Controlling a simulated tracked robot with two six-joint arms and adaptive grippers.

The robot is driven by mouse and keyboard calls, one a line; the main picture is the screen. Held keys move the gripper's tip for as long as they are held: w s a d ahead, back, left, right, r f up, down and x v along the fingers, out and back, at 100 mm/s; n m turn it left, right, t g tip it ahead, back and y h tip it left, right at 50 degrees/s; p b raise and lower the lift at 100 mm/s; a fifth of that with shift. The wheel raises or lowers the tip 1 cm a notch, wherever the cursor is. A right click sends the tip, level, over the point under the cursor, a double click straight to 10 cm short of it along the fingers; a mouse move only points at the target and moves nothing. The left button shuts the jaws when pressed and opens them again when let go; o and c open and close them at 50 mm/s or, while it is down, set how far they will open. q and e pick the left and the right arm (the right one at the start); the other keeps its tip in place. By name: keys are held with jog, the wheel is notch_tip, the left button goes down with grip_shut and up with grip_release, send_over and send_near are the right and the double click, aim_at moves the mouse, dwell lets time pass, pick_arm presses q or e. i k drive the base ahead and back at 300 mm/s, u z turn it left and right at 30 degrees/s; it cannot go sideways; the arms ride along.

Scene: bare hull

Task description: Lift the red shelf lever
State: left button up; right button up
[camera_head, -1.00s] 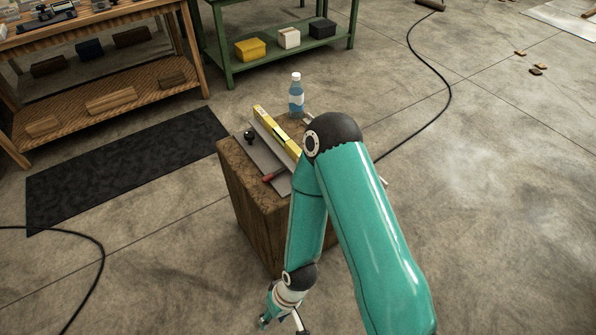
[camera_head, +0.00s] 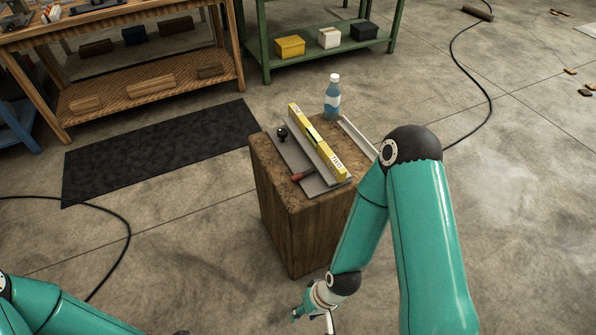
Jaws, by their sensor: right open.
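The red lever (camera_head: 302,176) is a short red handle at the near edge of a grey metal plate (camera_head: 290,153), which lies on a wooden block (camera_head: 283,215). My right gripper (camera_head: 314,318) is low at the bottom of the view, in front of and below the block's top, open and apart from the lever. Its fingers are small and partly cut off by the picture's edge. My left arm shows at bottom left; its gripper is out of view.
A small black knob (camera_head: 282,134) stands on the plate. A dark mat (camera_head: 160,150) lies left. Wooden and green shelves stand behind.

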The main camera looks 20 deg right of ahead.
aim_at(299, 176)
jog(key=u, duration=0.05)
jog(key=i, duration=0.95)
jog(key=z, duration=0.05)
